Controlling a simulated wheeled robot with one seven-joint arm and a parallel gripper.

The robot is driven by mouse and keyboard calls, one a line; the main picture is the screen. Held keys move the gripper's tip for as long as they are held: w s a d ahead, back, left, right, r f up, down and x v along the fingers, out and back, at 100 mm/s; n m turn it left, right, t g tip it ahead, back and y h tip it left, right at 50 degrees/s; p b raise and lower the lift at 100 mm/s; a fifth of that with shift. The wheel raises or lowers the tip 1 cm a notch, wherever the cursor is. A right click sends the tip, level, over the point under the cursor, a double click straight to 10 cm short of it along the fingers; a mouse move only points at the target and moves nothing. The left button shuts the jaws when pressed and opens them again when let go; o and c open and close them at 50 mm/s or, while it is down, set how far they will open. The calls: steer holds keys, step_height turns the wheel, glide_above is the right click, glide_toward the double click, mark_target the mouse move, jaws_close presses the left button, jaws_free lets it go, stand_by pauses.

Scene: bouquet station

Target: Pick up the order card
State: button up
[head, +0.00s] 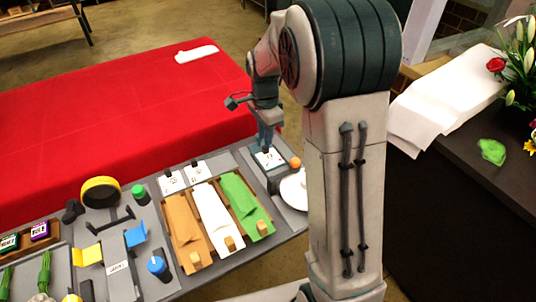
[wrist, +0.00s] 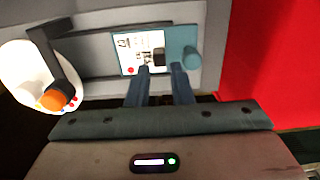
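The order card, a white card with dark print and a red dot (wrist: 128,45), lies on the grey station top in the wrist view. A small dark block sits at its right edge, and a teal piece with a round knob (wrist: 190,57) is beside it. In the head view the card (head: 265,161) shows right below my gripper (head: 267,146). In the wrist view my gripper (wrist: 162,69) has its two fingers apart, with the tips at the card's near right side. Nothing shows held between them. Whether the fingertips touch the card cannot be told.
A white round dish (head: 295,190) and an orange-tipped dark holder (wrist: 62,95) are close by. Two more white cards (head: 172,182) lie left of my gripper. Brown, white and green wrap sheets (head: 245,200) lie in front. A red-covered table (head: 110,110) is behind.

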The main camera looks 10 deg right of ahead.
mark_target(270, 155)
steer(key=shift+f, duration=1.9)
jaws_close()
